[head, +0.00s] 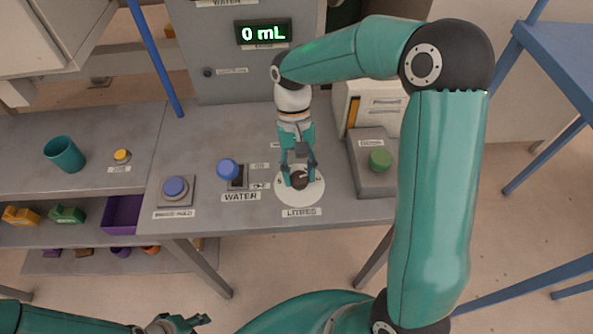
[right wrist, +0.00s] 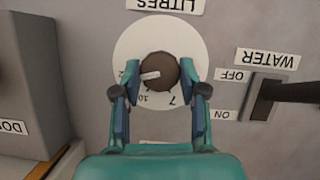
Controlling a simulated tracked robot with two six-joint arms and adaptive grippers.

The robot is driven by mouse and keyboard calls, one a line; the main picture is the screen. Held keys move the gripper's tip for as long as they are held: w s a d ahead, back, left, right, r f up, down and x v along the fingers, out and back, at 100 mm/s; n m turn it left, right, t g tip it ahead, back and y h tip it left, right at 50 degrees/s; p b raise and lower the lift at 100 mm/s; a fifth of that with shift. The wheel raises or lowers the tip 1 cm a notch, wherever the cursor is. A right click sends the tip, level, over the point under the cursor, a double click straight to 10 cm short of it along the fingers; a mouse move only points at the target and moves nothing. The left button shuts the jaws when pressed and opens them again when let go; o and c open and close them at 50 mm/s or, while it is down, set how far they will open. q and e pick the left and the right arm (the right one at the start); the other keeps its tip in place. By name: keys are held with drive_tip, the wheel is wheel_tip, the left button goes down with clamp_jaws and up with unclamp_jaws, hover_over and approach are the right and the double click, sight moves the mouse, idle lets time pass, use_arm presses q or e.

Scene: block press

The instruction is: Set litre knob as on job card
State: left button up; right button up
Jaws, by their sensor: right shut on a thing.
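The litre knob (head: 299,180) is a dark brown round knob on a white dial (head: 313,194) labelled LITRES. My right gripper (head: 301,176) reaches down over it and is shut on it. In the right wrist view, the fingers of the right gripper (right wrist: 160,88) stand either side of the knob (right wrist: 161,70). Its pale pointer points left in that view, towards a mark partly hidden by a finger; 10 and 7 show near the lower rim. My left gripper (head: 178,325) is at the bottom edge, away from the bench, its opening unclear. I see no readable job card.
A display (head: 264,31) reads 0 mL. Left of the dial are a blue-ball WATER lever (head: 228,168) with ON and OFF labels and a blue button (head: 175,188). A green button (head: 380,159) sits on a grey box right of it. A teal cup (head: 64,153) stands far left.

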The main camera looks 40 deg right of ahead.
drive_tip(key=o, duration=1.1)
drive_tip(key=shift+w+a+f, duration=0.1)
drive_tip(key=shift+o, duration=0.2)
drive_tip(key=v, duration=1.2)
drive_tip(key=shift+f, duration=0.1)
